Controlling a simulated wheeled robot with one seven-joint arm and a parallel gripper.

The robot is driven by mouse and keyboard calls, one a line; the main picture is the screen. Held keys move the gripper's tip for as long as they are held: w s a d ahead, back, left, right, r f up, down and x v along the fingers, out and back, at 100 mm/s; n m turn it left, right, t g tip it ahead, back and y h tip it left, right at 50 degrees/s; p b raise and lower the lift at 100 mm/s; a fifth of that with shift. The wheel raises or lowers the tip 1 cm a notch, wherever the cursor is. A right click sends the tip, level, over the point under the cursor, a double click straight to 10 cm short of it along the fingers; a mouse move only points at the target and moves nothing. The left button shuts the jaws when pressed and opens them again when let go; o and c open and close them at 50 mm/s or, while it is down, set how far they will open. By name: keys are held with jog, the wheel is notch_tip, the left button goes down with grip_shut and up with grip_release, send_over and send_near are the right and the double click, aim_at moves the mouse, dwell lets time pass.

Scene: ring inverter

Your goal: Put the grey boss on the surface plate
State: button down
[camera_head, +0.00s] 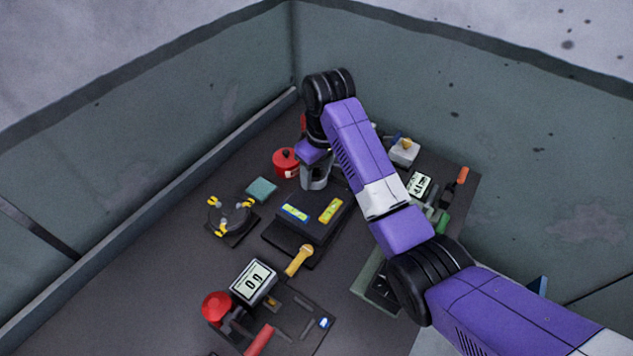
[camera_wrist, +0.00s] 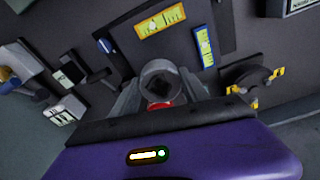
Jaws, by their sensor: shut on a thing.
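My gripper (camera_wrist: 160,98) is shut on the grey boss (camera_wrist: 160,80), a short round piece with a dark hollow middle, held upright between the two grey fingers. In the head view my gripper (camera_head: 315,178) points down at the back edge of the surface plate (camera_head: 312,217), and the boss is hard to tell from the fingers. The plate is a dark slab bearing a yellow level (camera_head: 330,209) and a blue level (camera_head: 295,212). In the wrist view both levels lie beyond the boss. I cannot tell whether the boss touches the plate.
A red pot (camera_head: 285,163) stands just left of my gripper. A teal block (camera_head: 261,189) and a round fixture with yellow clamps (camera_head: 230,215) lie left of the plate. A yellow-handled tool (camera_head: 299,260) and a display (camera_head: 254,281) are in front. My arm hides part of the right side.

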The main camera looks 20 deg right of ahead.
aim_at(317, 184)
jog(key=shift+f, duration=1.95)
jog(key=c, duration=0.6)
grip_release()
jog(key=shift+f, duration=0.15)
jog(key=shift+o, duration=0.2)
jog(key=r, duration=0.3)
jog(key=r+p, duration=0.1)
jog(key=r, duration=0.3)
jog(key=s+r, duration=0.1)
jog(key=r, duration=0.3)
jog(key=shift+d+r, duration=0.15)
jog(key=shift+d, duration=0.15)
jog(key=shift+s+r+p, duration=0.15)
jog(key=shift+r+p, duration=0.3)
